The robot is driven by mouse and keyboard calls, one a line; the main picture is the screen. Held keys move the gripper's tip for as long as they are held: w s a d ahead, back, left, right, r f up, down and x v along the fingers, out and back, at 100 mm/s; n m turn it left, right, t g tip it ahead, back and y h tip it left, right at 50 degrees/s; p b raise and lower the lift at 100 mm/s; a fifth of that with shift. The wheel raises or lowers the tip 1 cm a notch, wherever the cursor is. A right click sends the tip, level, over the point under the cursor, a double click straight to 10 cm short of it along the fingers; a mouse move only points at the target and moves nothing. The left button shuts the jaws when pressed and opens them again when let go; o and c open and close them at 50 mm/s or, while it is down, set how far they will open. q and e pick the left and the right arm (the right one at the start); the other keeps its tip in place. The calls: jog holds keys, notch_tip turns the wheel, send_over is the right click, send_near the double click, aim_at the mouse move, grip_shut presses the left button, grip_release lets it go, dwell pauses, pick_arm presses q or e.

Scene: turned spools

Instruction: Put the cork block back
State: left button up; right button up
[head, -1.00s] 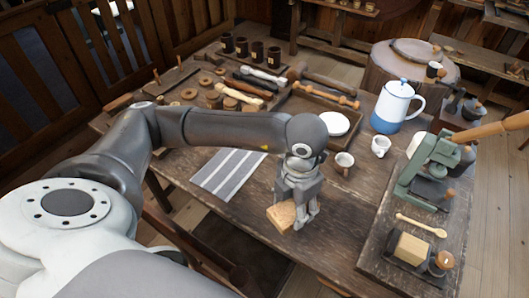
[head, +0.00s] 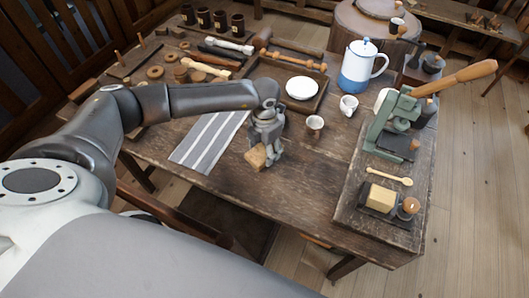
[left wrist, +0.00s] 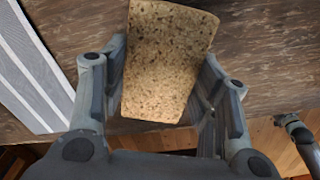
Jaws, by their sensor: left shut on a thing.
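The cork block (head: 256,157) is a tan, speckled block held in my left gripper (head: 262,148). In the head view the block is over the wooden table, just right of the striped cloth (head: 208,142). I cannot tell whether it touches the tabletop. At the right edge of the left wrist view is a grey jointed part, probably my right gripper (left wrist: 296,128), too small to tell open or shut.
Two small cups (head: 314,124) (head: 348,105) stand right of the gripper. A green lever press (head: 383,125) stands at right. The front middle of the table (head: 290,185) is bare.

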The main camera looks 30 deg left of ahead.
aim_at(264, 155)
pick_arm(q)
jog(key=shift+w+a+f, duration=0.1)
jog(key=shift+w+f, duration=0.05)
jog(key=shift+f, duration=0.3)
notch_tip(264, 155, down, 2)
jog(key=shift+f+p, duration=0.25)
jog(key=shift+p, duration=0.4)
jog(key=shift+f, duration=0.2)
jog(key=o, duration=1)
